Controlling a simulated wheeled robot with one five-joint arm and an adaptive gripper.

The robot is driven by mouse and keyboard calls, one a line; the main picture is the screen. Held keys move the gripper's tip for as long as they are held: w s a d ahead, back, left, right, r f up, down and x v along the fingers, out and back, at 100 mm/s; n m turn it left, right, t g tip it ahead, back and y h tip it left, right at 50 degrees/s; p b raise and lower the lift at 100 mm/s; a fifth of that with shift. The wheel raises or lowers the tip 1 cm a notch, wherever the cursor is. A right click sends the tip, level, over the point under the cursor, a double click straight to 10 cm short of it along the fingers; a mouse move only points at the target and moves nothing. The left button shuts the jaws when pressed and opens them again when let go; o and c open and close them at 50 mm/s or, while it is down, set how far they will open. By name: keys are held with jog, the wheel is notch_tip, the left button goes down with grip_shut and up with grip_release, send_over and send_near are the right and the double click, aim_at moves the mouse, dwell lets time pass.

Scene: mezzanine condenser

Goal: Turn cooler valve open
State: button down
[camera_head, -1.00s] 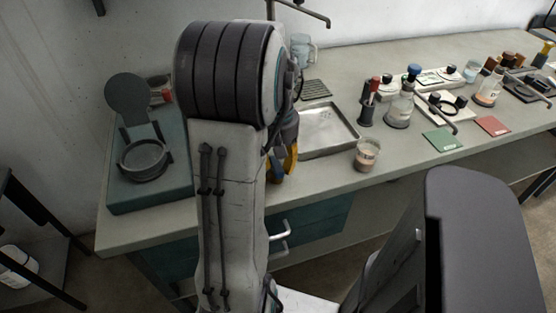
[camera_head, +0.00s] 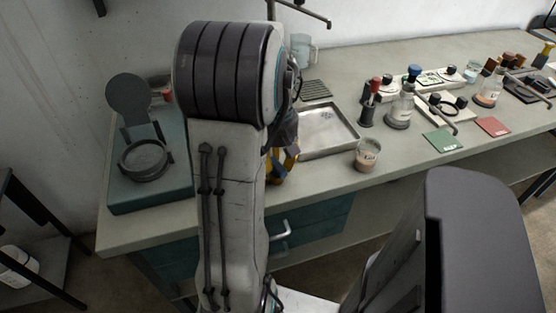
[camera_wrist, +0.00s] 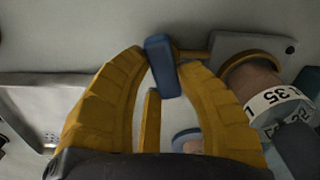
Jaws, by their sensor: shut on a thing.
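A blue lever handle (camera_wrist: 162,70), which looks like the cooler valve's, shows in the wrist view at the end of a thin brass stem (camera_wrist: 193,54). My gripper (camera_wrist: 164,56) has its two yellow fingers closed on this blue handle, one on each side. The handle stands roughly upright in the picture, slightly tilted. In the head view my gripper (camera_head: 283,163) is mostly hidden behind my arm, low over the bench, and the handle cannot be made out there.
Right of the handle in the wrist view is a round fitting with a numbered white band (camera_wrist: 272,102). In the head view a metal tray (camera_head: 327,151) and a glass beaker (camera_head: 367,155) stand just right of my gripper. A teal unit (camera_head: 174,190) stands left on the bench.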

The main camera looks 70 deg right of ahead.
jog(key=n, duration=0.5)
jog(key=shift+w+a+n, duration=0.15)
jog(key=shift+w+n, duration=0.05)
jog(key=shift+n, duration=0.2)
jog(key=n, duration=0.4)
jog(key=shift+w+a+f+n, duration=0.1)
jog(key=shift+a+n, duration=0.1)
jog(key=shift+n, duration=0.1)
jog(key=c, duration=0.8)
grip_release()
jog(key=shift+c, duration=0.2)
notch_tip(320, 180, up, 12)
